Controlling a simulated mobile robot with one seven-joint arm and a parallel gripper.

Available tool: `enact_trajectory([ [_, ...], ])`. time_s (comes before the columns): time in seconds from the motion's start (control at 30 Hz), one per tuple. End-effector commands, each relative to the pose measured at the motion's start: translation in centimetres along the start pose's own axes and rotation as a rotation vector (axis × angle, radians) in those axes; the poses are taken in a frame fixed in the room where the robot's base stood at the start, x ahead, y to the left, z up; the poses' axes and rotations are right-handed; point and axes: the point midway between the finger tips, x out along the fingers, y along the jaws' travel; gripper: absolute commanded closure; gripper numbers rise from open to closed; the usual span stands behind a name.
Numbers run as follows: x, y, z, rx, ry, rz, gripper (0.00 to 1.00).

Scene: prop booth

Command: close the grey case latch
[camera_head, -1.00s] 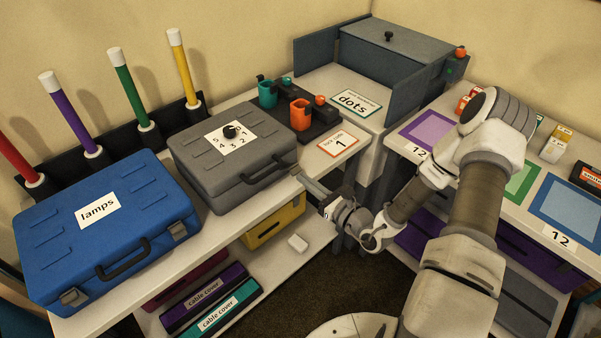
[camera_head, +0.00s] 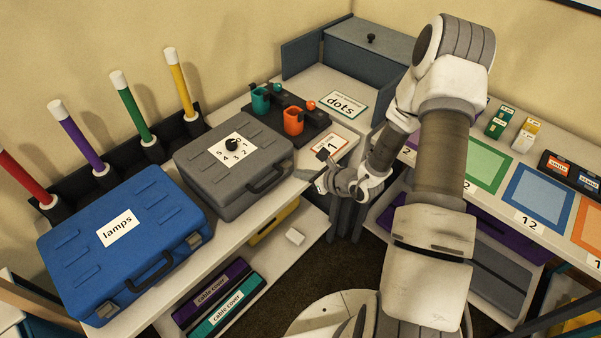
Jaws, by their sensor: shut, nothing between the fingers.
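The grey case (camera_head: 232,160) lies closed on the left bench, its black handle (camera_head: 268,178) on the front side. A dial with numbers (camera_head: 232,146) is on its lid. I cannot make out its latch clearly at this size, so I cannot tell whether it is open or shut. My gripper (camera_head: 311,172) is shut and empty. It is just right of the case's right front corner, near the bench edge, with a small gap showing in the picture.
A blue case (camera_head: 125,235) labelled lamps lies left of the grey one. Coloured rods stand along the wall. The right bench (camera_head: 517,233) holds coloured mats and small boxes.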

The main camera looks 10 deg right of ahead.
Motion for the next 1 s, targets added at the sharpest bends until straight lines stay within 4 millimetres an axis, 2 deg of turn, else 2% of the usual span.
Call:
enact_trajectory([
  [0.33,-0.8,0.0,1.4,-0.001,-0.002,0.0,1.0],
  [0.77,-0.9,0.0,1.5,-0.001,-0.002,0.0,1.0],
  [1.0,-2.1,-0.7,2.4,-0.003,-0.002,0.001,1.0],
])
